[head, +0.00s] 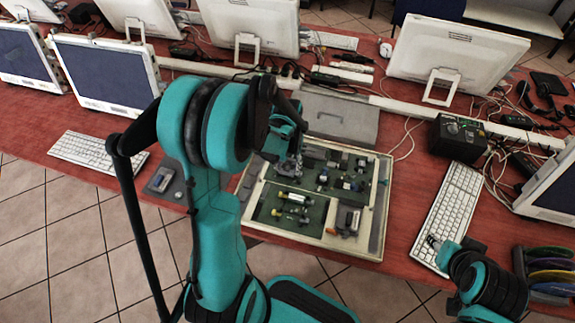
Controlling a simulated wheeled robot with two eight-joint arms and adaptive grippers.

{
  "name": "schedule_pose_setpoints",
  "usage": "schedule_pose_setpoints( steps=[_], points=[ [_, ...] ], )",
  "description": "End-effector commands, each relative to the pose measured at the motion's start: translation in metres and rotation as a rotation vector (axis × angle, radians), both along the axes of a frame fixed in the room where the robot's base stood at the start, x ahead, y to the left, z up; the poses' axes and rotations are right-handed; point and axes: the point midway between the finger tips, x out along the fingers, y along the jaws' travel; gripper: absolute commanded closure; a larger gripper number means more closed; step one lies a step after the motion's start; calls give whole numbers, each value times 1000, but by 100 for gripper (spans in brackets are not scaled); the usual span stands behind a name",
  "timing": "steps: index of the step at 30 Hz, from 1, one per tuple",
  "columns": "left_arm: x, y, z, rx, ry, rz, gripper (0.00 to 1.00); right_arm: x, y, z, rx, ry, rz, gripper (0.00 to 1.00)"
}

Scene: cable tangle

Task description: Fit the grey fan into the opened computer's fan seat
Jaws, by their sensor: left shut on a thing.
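The opened computer (376,222) lies flat on the red table, a pale case with green boards and small parts inside. My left gripper (297,150) reaches over its upper left part and is shut on the grey fan (289,167), a small dark grey piece at the fingertips. I cannot tell whether the fan touches the board. The fan seat cannot be made out for certain. My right gripper (434,241) is low at the right, over the lower end of a white keyboard; its fingers are too small to read.
A grey flat panel (340,118) lies behind the computer. A white keyboard (452,205) and a black box (457,137) are to its right. Colored discs in a rack (550,270) stand at the far right. Monitors and loose cables line the back.

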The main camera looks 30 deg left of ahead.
Motion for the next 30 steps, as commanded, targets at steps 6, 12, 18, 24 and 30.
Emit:
schedule_pose_setpoints(
  steps=[6,12,18,24,30],
  points=[
    [0,0,-4,0,0,0,85,0,0,-4,0,0,0,60],
    [0,0,-8,0,0,0,85,0,0,-7,0,0,0,60],
    [-1,-1,-12,-1,2,0,85,0,0,-10,0,0,0,60],
    [-2,-1,-13,-3,4,-1,84,0,0,-11,0,0,0,60],
    [-2,-1,-13,-3,5,-1,31,0,0,-11,0,0,0,60]
  ],
)
